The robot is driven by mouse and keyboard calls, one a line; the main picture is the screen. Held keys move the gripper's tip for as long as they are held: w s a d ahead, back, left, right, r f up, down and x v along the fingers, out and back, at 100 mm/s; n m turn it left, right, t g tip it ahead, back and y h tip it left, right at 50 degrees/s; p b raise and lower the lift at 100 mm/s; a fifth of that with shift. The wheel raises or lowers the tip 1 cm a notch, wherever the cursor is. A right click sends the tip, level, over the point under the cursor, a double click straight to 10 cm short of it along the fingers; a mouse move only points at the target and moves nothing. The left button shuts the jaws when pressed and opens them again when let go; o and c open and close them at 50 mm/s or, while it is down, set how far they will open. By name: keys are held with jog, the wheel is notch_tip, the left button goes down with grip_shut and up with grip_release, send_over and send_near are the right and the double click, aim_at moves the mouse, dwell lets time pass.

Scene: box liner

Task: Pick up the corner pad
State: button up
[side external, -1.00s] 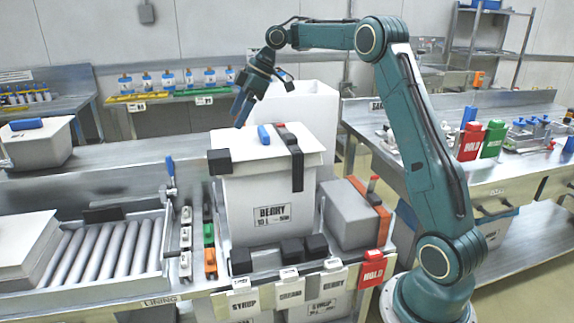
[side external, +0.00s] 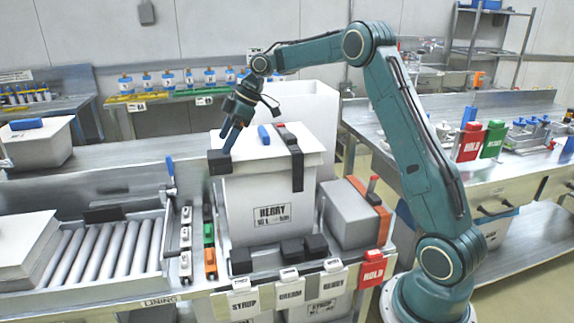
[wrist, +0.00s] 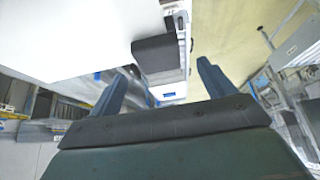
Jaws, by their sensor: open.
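A black corner pad (side external: 220,161) sits at the left front corner of the white lidded box (side external: 268,205). In the wrist view the dark pad (wrist: 154,54) shows ahead, between the two blue fingers and a little beyond their tips. My gripper (side external: 226,149) points down just above this pad in the side view. My gripper (wrist: 164,67) is open and holds nothing. Whether a finger touches the pad cannot be told. Similar black blocks (side external: 292,249) lie along the front of the bench.
A black strap (side external: 297,165) and a blue handle (side external: 264,135) are on the box lid. A grey box with an orange band (side external: 355,213) stands to the right. A roller conveyor (side external: 100,257) lies to the left, with small coloured clips (side external: 209,235) between it and the box.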

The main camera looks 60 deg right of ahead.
aim_at(219, 153)
jog(key=shift+x, duration=2.05)
jog(key=shift+c, duration=0.2)
jog(key=c, duration=1)
